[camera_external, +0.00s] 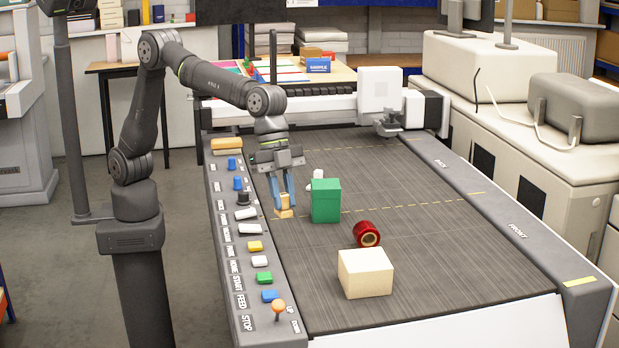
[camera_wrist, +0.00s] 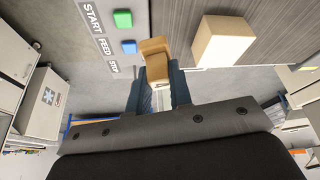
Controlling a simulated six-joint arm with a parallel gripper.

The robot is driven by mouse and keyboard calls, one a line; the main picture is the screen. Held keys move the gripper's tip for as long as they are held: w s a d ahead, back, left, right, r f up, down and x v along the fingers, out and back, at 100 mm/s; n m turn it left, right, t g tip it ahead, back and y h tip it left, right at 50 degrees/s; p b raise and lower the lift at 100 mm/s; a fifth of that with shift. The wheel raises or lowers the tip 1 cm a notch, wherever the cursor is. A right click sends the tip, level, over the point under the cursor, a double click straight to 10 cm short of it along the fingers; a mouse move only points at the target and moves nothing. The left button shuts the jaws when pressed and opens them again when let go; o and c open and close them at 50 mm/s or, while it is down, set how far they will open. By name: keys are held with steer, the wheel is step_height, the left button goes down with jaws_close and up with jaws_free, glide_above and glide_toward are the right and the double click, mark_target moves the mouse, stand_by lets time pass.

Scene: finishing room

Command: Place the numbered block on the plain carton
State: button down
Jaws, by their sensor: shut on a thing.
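My gripper (camera_external: 284,193) points down over the left side of the dark machine bed. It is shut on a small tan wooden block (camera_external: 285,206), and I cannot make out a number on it. In the wrist view the same block (camera_wrist: 155,48) sticks out between the fingertips of my gripper (camera_wrist: 157,75). I cannot tell whether the block touches the bed. The plain carton (camera_external: 365,274), a cream box with a bare top, stands on the bed to the right and nearer the camera. It also shows right of the block in the wrist view (camera_wrist: 222,41).
A tall green box (camera_external: 325,201) stands close to the right of my gripper, with a small white object (camera_external: 317,177) behind it. A red roll (camera_external: 366,234) lies behind the carton. A button panel (camera_external: 246,262) edges the bed's left. The bed's right side is clear.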

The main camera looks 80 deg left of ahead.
steer(key=w+d+r+n, duration=0.2)
steer(key=d+r, duration=0.2)
steer(key=d, duration=0.5)
glide_toward(355, 258)
steer(key=shift+d+f+t, duration=0.1)
steer(key=shift+d+t, duration=0.2)
steer(key=shift+d, duration=0.5)
steer(key=shift+f, duration=2.05)
steer(key=c, duration=1.3)
jaws_free()
steer(key=shift+f, duration=0.15)
steer(key=v, duration=1.2)
steer(key=shift+r, duration=0.25)
